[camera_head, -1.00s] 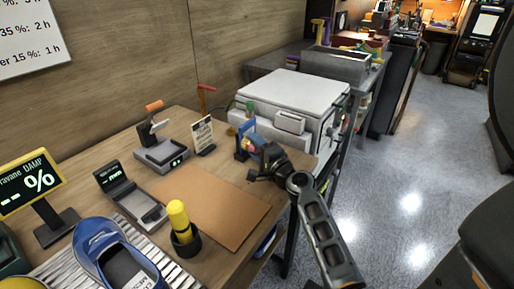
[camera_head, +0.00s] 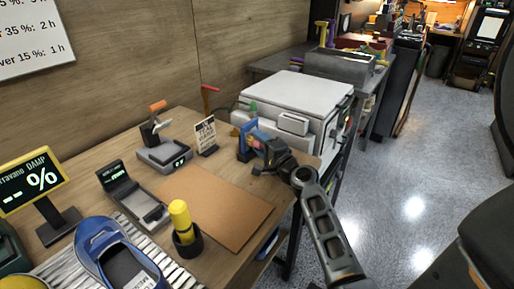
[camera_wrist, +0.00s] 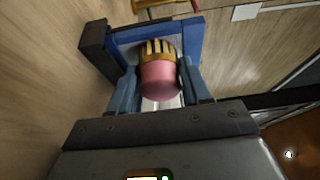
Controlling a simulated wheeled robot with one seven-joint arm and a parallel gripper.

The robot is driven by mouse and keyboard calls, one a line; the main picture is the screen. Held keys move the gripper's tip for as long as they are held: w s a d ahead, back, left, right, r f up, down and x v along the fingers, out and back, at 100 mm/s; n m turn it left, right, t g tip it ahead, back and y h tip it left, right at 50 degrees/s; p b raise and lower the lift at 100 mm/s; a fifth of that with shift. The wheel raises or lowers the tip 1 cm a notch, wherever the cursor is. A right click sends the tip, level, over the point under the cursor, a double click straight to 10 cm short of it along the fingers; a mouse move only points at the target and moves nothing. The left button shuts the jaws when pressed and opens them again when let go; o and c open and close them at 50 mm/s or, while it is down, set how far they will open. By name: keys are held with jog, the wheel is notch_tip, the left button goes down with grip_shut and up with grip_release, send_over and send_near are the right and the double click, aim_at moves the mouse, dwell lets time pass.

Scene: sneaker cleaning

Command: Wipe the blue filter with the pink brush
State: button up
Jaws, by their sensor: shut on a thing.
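The pink brush (camera_wrist: 160,82) with pale gold bristles shows in the middle of the wrist view. My gripper (camera_wrist: 159,68) is shut on it, one finger on each side. The blue filter (camera_wrist: 194,40) is a blue frame around a pale inner face, just beyond the brush. The bristles overlap this face in the picture; I cannot tell whether they touch it. In the head view, my gripper (camera_head: 258,152) is close to the blue filter (camera_head: 246,137) at the table's far right corner and hides part of it. The brush is mostly hidden there.
A white box-shaped machine (camera_head: 292,94) stands just behind the filter. A small sign (camera_head: 205,135) and a grey scale-like device (camera_head: 164,152) are to the left. A brown mat (camera_head: 222,208), a yellow-topped holder (camera_head: 184,224) and a blue sneaker (camera_head: 112,250) are nearer.

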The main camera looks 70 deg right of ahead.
jog(key=shift+s+d+b, duration=0.25)
jog(key=shift+d+b, duration=0.2)
jog(key=shift+d, duration=0.65)
jog(key=shift+s+d+b, duration=0.25)
jog(key=shift+d+b, duration=0.2)
jog(key=shift+d, duration=0.65)
jog(key=shift+a, duration=0.1)
jog(key=shift+w+a+p, duration=0.15)
jog(key=shift+a+p, duration=0.05)
jog(key=shift+a, duration=0.6)
jog(key=shift+w+a+p, duration=0.15)
jog(key=shift+a, duration=0.6)
jog(key=shift+w+a+p, duration=0.2)
jog(key=shift+w+a, duration=0.05)
jog(key=shift+a, duration=0.6)
jog(key=shift+w+a+p, duration=0.2)
jog(key=shift+w+a, duration=0.05)
jog(key=shift+a, duration=0.55)
jog(key=shift+s+a+f+b, duration=0.1)
jog(key=shift+s+a+b, duration=0.15)
jog(key=shift+s, duration=0.55)
jog(key=shift+s+a+b, duration=0.1)
jog(key=shift+s+b, duration=0.25)
jog(key=shift+s, duration=0.4)
jog(key=shift+s+a+b, duration=0.2)
jog(key=shift+s, duration=0.5)
jog(key=shift+s+a+b, duration=0.15)
jog(key=shift+s+b, duration=0.05)
jog(key=shift+s, duration=0.45)
